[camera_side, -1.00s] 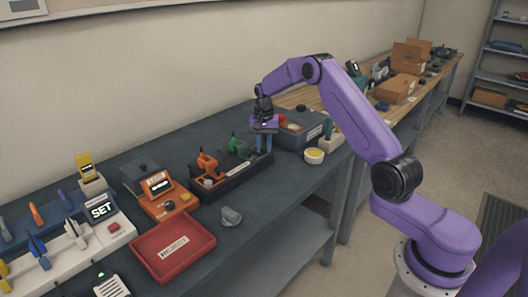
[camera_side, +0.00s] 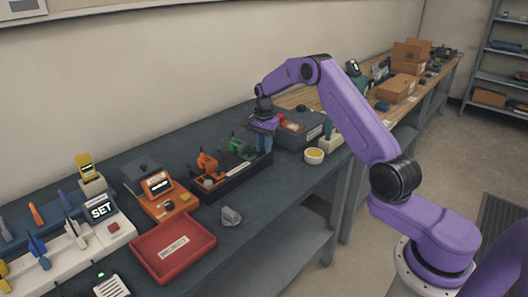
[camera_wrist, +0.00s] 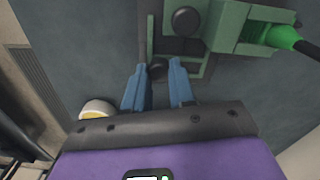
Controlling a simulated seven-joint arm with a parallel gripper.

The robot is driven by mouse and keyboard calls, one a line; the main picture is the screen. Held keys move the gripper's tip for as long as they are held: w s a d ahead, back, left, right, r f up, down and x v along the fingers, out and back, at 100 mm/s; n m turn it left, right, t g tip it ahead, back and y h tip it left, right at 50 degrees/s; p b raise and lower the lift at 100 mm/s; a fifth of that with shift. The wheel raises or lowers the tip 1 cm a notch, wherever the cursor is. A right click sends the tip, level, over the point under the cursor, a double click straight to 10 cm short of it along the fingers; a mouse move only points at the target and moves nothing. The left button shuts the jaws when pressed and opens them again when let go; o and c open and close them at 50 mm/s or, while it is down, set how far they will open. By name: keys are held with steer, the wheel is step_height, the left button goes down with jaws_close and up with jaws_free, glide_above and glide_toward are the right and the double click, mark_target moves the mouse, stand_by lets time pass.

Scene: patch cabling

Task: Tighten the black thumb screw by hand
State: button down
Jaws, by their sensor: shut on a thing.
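The fingers point down. In the side view, my gripper (camera_side: 264,146) is low at the right end of the dark base that carries the green fixture (camera_side: 238,147). The screw is hidden there.
A green plug and dark cable (camera_wrist: 285,38) enter the fixture at right. An orange fixture (camera_side: 207,164) stands to its left. A white-rimmed yellow dish (camera_side: 314,155) and grey case (camera_side: 300,128) are close right. A grey part (camera_side: 231,216) and red tray (camera_side: 172,248) lie in front.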

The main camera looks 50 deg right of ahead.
steer(key=m, duration=0.5)
stand_by(0.3)
steer(key=m, duration=0.5)
steer(key=c, duration=1.3)
jaws_free()
steer(key=shift+o, duration=0.2)
steer(key=shift+r, duration=0.1)
steer(key=shift+r, duration=1.4)
